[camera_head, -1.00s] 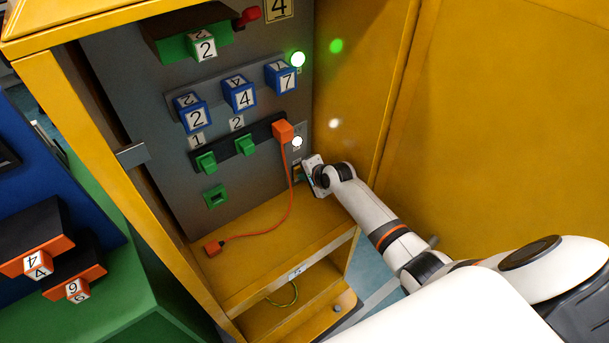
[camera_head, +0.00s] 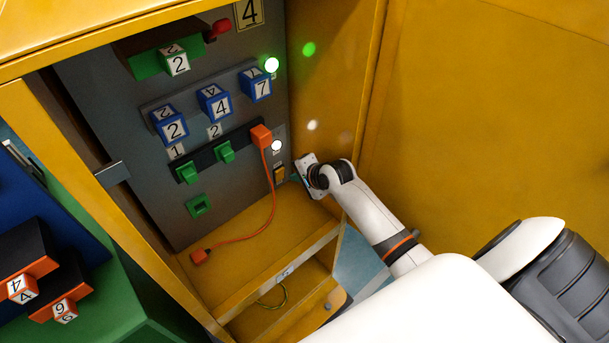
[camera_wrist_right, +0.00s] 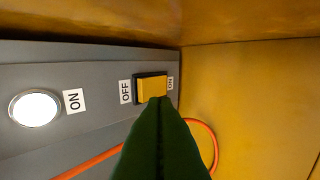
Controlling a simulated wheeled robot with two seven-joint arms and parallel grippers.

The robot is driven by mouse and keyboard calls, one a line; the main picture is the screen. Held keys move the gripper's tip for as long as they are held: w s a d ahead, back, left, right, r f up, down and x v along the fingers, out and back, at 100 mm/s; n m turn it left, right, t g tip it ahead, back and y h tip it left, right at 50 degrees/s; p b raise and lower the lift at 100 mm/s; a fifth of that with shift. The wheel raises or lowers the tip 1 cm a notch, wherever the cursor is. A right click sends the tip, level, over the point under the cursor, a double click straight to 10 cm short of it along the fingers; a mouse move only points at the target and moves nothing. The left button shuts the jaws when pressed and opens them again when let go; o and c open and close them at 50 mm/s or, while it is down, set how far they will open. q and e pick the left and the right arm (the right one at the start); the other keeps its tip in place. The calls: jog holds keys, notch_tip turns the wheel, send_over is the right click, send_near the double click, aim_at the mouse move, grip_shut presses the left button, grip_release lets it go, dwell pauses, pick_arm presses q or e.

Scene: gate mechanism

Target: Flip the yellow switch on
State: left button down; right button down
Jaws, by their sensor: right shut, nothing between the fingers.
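The yellow switch (camera_head: 279,174) is on the grey panel's lower right, below a lit white lamp (camera_head: 276,145). In the right wrist view the switch (camera_wrist_right: 152,88) is a yellow rocker in a black frame, between an OFF label on the left and an ON label on the right. I cannot tell which side is pressed in. My right gripper (camera_head: 294,178) is just right of the switch in the head view. Its green fingers (camera_wrist_right: 160,101) are shut and empty, and their tips overlap the switch's lower edge in the wrist view; contact is unclear. My left gripper is not in view.
The yellow cabinet wall (camera_head: 335,90) stands close on the right of the switch. An orange plug (camera_head: 261,136) with a hanging cable (camera_head: 272,205) is left of it. Blue numbered blocks (camera_head: 214,103) and a green lamp (camera_head: 271,65) are higher up. The cabinet floor is mostly clear.

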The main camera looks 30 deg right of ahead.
jog(key=shift+v, duration=2.3)
jog(key=s+a+n+g, duration=0.2)
jog(key=s+a+n, duration=0.3)
jog(key=s, duration=0.4)
jog(key=s+a+n+g+h, duration=0.1)
jog(key=s+a+n+g, duration=0.15)
jog(key=s+n, duration=0.55)
jog(key=s+a+n+g, duration=0.2)
jog(key=s+a+n, duration=0.25)
jog(key=s, duration=0.55)
notch_tip(320, 180, down, 25)
jog(key=s+n, duration=0.1)
jog(key=s, duration=0.1)
jog(key=s+d+f+g, duration=0.2)
jog(key=s+d+f, duration=0.1)
jog(key=s+f, duration=1.3)
jog(key=shift+s+d+f, duration=0.15)
jog(key=shift+s+f, duration=0.05)
jog(key=shift+f, duration=0.1)
